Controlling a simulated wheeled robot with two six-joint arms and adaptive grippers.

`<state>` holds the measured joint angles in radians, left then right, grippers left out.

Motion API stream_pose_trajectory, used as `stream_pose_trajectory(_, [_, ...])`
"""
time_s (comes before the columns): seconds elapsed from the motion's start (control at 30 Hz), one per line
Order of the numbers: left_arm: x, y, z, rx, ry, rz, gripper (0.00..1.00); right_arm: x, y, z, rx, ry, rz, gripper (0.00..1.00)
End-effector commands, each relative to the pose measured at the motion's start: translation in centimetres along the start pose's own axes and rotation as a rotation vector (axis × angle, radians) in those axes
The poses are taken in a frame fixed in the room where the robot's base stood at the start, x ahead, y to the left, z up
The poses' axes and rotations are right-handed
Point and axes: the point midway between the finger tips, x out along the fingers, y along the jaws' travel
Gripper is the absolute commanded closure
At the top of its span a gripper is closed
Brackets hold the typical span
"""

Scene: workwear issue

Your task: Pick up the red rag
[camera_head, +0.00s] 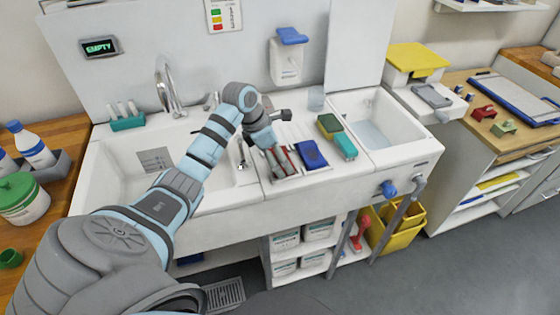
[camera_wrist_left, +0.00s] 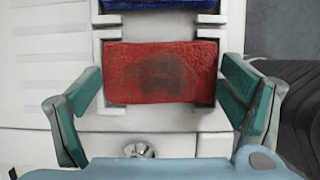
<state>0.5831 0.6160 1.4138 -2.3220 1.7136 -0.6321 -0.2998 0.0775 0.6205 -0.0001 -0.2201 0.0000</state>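The red rag (camera_wrist_left: 160,72) is a folded rectangle with a dark smudge, lying in a white slotted holder (camera_wrist_left: 112,112) in the left wrist view. In the head view it shows only partly, as red (camera_head: 281,163) under my left gripper (camera_head: 283,160) on the sink's middle ledge. The gripper's teal fingers (camera_wrist_left: 160,85) stand open, one on each side of the rag, close to its short edges. I cannot tell whether they touch it. My right gripper is in neither view.
A folded blue cloth (camera_head: 311,154) lies right beside the red rag. A green and yellow sponge (camera_head: 330,125) and a teal item (camera_head: 345,147) lie further right. Basins (camera_head: 115,165) flank the ledge; a faucet (camera_head: 168,88) stands behind the left one.

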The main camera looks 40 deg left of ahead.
Motion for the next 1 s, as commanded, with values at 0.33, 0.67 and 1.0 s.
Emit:
stream_pose_trajectory(0.33, [-0.1,0.0,0.0,-0.001,0.0,0.0,0.38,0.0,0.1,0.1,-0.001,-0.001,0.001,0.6])
stream_pose_trajectory(0.67, [-5.4,0.1,2.3,0.002,-0.005,0.005,0.38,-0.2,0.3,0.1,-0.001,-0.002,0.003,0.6])
stream_pose_trajectory(1.0, [-17.4,0.0,7.2,-0.001,0.0,0.0,0.38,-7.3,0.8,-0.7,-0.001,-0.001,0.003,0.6])
